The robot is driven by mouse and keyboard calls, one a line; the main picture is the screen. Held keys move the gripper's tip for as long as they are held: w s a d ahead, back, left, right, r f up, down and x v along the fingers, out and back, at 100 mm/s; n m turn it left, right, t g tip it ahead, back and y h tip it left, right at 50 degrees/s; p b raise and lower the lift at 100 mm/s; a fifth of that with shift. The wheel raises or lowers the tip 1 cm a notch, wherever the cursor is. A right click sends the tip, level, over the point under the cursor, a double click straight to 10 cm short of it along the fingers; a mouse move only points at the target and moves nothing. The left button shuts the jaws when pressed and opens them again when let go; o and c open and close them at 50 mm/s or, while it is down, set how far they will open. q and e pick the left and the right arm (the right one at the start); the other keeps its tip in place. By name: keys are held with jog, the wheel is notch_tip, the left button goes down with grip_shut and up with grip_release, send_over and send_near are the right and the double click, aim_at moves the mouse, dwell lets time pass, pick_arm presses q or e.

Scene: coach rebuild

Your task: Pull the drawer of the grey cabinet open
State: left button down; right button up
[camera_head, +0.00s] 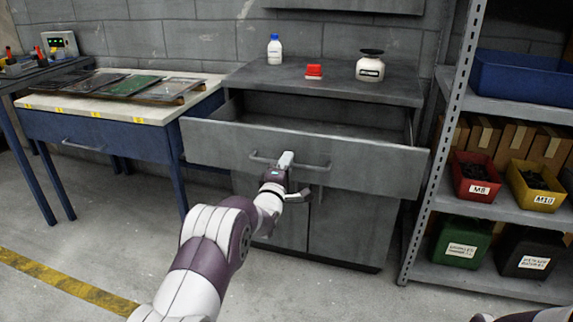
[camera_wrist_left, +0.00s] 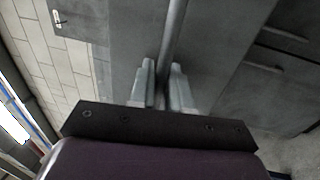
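The grey cabinet (camera_head: 340,225) stands against the wall, and its wide top drawer (camera_head: 220,143) is pulled out, with the inside (camera_head: 320,112) showing dark and empty where visible. A bar handle (camera_head: 318,166) runs across the drawer front. My left gripper (camera_head: 286,160) is at the middle of this handle. In the left wrist view the bar (camera_wrist_left: 174,40) runs between the two fingers of my left gripper (camera_wrist_left: 163,85), which are closed around it. My right gripper is out of view; only a bit of my right arm shows at the bottom right corner.
A white-topped blue table (camera_head: 110,97) stands left of the cabinet. A metal shelf (camera_head: 440,150) with bins is close on the right. A bottle (camera_head: 274,50), a red object (camera_head: 313,72) and a jar (camera_head: 370,68) stand on the cabinet top. Floor in front is clear.

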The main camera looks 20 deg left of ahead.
pick_arm(q)
jog(key=c, duration=1.2)
grip_release()
jog(key=shift+c, duration=0.2)
jog(key=s+f+p, duration=0.2)
jog(key=s, duration=1)
jog(key=shift+s+a+f+p, duration=0.2)
jog(key=shift+f+p, duration=0.05)
jog(key=shift+p, duration=0.05)
